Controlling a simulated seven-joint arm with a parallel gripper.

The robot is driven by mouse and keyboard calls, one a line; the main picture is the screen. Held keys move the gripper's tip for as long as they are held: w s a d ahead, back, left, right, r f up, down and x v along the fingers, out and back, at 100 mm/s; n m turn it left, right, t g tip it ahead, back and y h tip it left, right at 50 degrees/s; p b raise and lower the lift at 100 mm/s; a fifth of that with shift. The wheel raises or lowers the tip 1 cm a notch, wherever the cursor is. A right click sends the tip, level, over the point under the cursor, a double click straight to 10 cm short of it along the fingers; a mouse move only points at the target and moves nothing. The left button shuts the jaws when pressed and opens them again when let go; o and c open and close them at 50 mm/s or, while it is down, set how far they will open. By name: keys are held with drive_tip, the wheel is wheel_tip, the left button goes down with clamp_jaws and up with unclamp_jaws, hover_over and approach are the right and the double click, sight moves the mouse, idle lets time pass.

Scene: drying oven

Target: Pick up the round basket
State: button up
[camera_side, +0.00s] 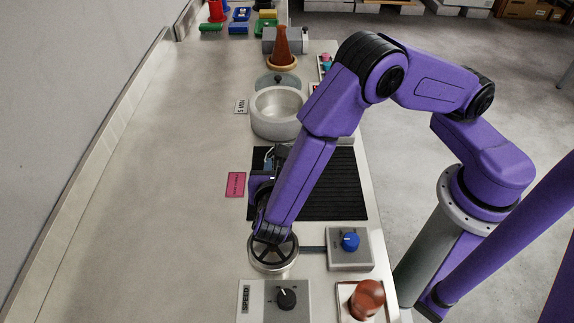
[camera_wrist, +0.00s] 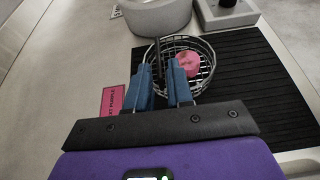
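The round basket (camera_wrist: 207,52) is a wire basket on the black ribbed mat in the wrist view, with a pink round piece (camera_wrist: 188,63) inside. A dark upright post (camera_wrist: 157,50), perhaps its handle, rises at its left side. My gripper (camera_wrist: 160,72) has two blue fingers, set apart, with the post showing in line with the gap between them. I cannot tell whether the fingers touch it. In the side view my gripper (camera_side: 268,160) is low at the left edge of the mat, and my arm hides the basket.
The black mat (camera_side: 338,185) lies on the steel bench. A pink label (camera_side: 235,184) is left of it. A grey round vessel (camera_side: 279,125) stands behind. A spoked round device (camera_side: 272,262), a blue-knob box (camera_side: 350,262) and a speed dial box (camera_side: 300,308) stand in front.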

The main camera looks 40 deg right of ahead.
drive_tip(key=shift+x, duration=3.25)
drive_tip(key=shift+a+f, duration=0.1)
drive_tip(key=shift+a, duration=0.05)
drive_tip(key=shift+c, duration=0.3)
clamp_jaws()
